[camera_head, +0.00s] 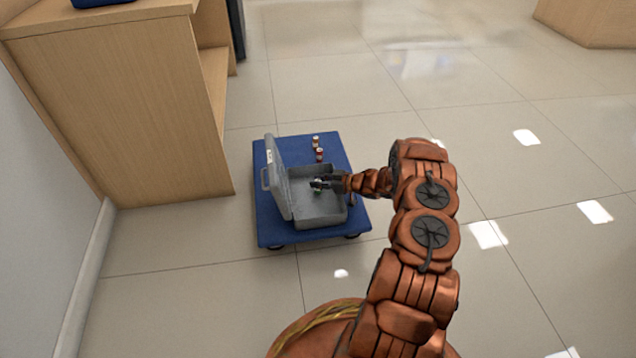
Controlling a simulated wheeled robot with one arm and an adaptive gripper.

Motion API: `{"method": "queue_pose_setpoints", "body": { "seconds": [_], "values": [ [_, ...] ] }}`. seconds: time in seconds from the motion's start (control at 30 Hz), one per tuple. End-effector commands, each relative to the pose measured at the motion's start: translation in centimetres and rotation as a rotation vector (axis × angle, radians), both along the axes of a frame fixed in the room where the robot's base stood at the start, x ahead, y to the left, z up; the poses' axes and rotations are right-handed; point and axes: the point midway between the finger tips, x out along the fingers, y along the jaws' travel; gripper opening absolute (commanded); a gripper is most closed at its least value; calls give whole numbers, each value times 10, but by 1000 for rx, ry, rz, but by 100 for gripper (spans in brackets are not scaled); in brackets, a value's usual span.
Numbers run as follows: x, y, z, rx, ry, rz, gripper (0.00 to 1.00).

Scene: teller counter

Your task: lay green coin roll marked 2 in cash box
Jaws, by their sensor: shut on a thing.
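The grey cash box (322,212) stands on a blue wheeled platform, with its lid (278,180) raised on the left side. My gripper (320,185) is over the inside of the open box, reaching in from the right. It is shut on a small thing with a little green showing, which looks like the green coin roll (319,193). The roll is mostly hidden by the fingers, and its mark cannot be read. I cannot tell whether the roll touches the box floor.
Two small red-and-white rolls stand on the blue platform (270,231) behind the box, one farther back (315,141) and one nearer (319,154). A wooden counter (120,110) is at the left. The tiled floor to the right is clear.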

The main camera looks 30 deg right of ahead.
Motion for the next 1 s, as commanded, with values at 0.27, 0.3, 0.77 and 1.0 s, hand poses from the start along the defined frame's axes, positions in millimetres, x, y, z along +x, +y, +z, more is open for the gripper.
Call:
{"method": "queue_pose_setpoints", "body": {
  "seconds": [0.27,0.3,0.77,1.0],
  "values": [
    [0,0,-3,0,0,0,43],
    [0,0,-3,0,0,0,47],
    [-4,-3,4,1,2,-2,50],
    [-37,-22,21,4,1,-4,50]
  ]
}}
